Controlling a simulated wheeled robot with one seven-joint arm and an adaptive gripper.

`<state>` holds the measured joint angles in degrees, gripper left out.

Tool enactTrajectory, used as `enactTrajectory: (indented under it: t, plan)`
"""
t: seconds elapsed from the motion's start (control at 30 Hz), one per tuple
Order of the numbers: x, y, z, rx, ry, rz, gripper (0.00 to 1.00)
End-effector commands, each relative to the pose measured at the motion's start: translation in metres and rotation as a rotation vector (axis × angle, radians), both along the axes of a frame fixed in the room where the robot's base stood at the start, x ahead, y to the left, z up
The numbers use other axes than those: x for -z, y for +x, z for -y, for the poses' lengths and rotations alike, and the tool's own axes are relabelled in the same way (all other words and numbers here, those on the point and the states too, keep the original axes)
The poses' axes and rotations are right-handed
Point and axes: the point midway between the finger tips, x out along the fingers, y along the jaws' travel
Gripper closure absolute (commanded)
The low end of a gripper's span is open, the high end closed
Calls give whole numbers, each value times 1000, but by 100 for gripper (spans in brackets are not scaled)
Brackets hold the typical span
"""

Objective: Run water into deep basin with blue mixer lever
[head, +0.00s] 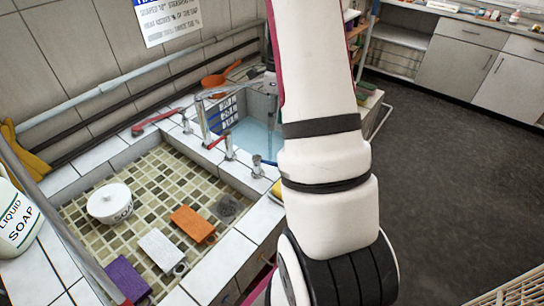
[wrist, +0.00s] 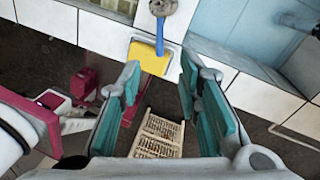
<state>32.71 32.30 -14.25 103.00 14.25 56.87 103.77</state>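The blue mixer lever (head: 267,161) sits on a metal tap base at the near rim of the deep basin (head: 251,138), partly beside my arm. In the wrist view the blue lever (wrist: 160,36) points down from its round grey base, toward a yellow sponge. The light blue deep basin (wrist: 235,25) shows at upper right there. My gripper (wrist: 160,80) is open and empty, its teal-padded fingers apart, with the lever beyond the fingertips near the gap's centre line. My arm hides the gripper in the head view. I cannot make out running water.
A red lever (head: 216,142) stands left of the blue one. The yellow sponge (wrist: 148,58) lies on the tiled edge below the lever. Open dark floor (head: 440,150) lies right.

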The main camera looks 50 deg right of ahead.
Motion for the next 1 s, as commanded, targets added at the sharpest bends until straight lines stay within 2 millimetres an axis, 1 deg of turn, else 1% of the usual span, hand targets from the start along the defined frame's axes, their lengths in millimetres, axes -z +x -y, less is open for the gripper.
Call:
enactTrajectory:
  t: [0.17, 0.5, 0.7, 0.83, 1.0]
  plan:
    - [19, -3, -5, 0, 5, -4, 68]
    - [84, -9, -17, 2, 4, -4, 68]
    - [115, -11, -22, 1, 2, -2, 68]
    - [127, -11, -24, 0, 1, -2, 68]
    - [133, -10, -25, 0, 0, 0, 68]
